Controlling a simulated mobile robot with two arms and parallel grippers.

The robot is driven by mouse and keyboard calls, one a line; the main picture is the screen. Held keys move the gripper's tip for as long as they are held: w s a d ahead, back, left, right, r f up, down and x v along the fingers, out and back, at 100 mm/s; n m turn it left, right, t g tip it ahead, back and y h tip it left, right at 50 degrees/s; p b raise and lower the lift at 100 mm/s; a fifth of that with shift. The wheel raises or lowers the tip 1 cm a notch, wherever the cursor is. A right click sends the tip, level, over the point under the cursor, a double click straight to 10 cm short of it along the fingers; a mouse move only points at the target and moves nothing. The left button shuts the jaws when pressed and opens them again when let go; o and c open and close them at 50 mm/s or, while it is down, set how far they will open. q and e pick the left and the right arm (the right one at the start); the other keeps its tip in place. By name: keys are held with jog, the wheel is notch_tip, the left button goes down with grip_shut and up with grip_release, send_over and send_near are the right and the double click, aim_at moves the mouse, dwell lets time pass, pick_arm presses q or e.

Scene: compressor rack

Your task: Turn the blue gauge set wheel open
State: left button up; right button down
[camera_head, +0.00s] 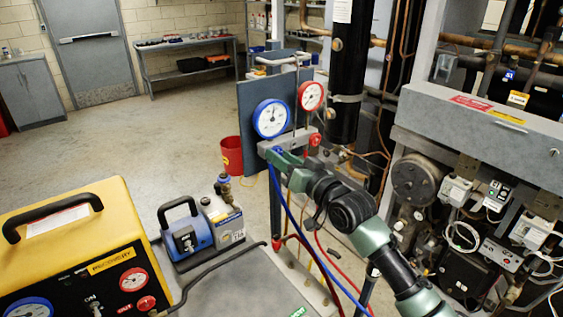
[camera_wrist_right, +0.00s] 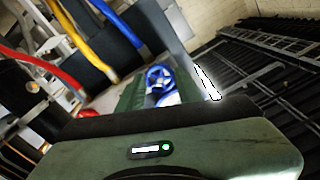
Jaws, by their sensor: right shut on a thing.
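The gauge set has a blue-rimmed gauge (camera_head: 271,118) and a red-rimmed gauge (camera_head: 311,96) above a grey manifold block (camera_head: 290,139). My right gripper (camera_head: 279,157) reaches the left end of the block from the lower right, with its green jaws shut at the blue wheel. In the right wrist view the spoked blue wheel (camera_wrist_right: 159,78) shows at the jaws of my right gripper (camera_wrist_right: 152,92). In the head view the jaws hide most of the wheel. My left gripper is not in view.
A red wheel (camera_head: 315,139) is on the block's right side. Blue (camera_head: 345,290), red and yellow hoses hang below. A yellow recovery machine (camera_head: 75,240) and blue pump (camera_head: 187,235) stand at the lower left. A black pipe (camera_head: 350,70) rises close to the right.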

jog(key=shift+f+n+p, duration=0.15)
jog(key=shift+n+p, duration=0.25)
jog(key=shift+n, duration=6.4)
jog(key=c, duration=0.9)
grip_release()
jog(key=shift+c, duration=0.2)
jog(key=shift+s+d, duration=0.1)
jog(key=b+v, duration=0.1)
jog(key=v, duration=0.6)
jog(key=shift+s+d+b, duration=0.15)
jog(key=shift+d+b, duration=0.1)
jog(key=shift+b, duration=0.1)
